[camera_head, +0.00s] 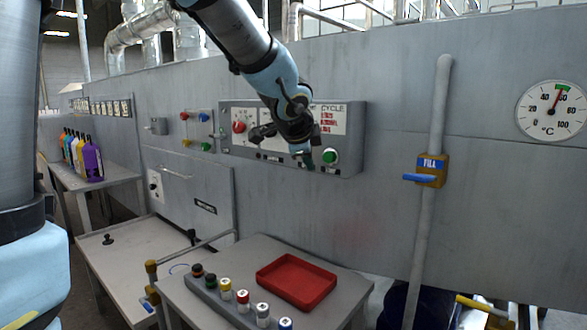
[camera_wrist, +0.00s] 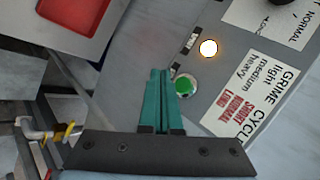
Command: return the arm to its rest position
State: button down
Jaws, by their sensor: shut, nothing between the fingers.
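My gripper (camera_head: 304,160) is raised in front of the grey control panel (camera_head: 356,115) on the wall. In the wrist view its two green fingers (camera_wrist: 158,88) are together with nothing between them. Their tips are close to the green button (camera_wrist: 184,86), which also shows in the head view (camera_head: 329,156). I cannot tell whether they touch it. My arm reaches down from the top of the head view and is bent at the wrist.
Below stands a small grey table (camera_head: 246,250) with a red tray (camera_head: 296,281) and a row of several coloured-capped cylinders (camera_head: 242,297). A vertical pipe with a blue-handled valve (camera_head: 432,171) stands to the right. Bottles (camera_head: 92,160) stand on a side table at left.

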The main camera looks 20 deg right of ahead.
jog(key=a+f+n+g+y, duration=0.1)
jog(key=a+f+n+y, duration=0.1)
jog(key=a+f+n, duration=0.35)
jog(key=a+f+n+g+y, duration=0.1)
jog(key=a+f+n, duration=0.15)
jog(key=a, duration=0.65)
jog(key=a+f+n+y, duration=0.2)
jog(key=a+f+n, duration=0.15)
jog(key=a, duration=0.35)
jog(key=s+a+f+n+g, duration=0.2)
jog(key=s+a+f+n, duration=0.2)
jog(key=a, duration=0.3)
jog(key=s+a+f+n+g, duration=0.2)
jog(key=s+a+f+n, duration=0.2)
jog(key=s+a+n, duration=0.1)
jog(key=shift+s+a+n+y, duration=0.15)
jog(key=shift+a+n+y, duration=0.25)
jog(key=shift+a+n, duration=0.45)
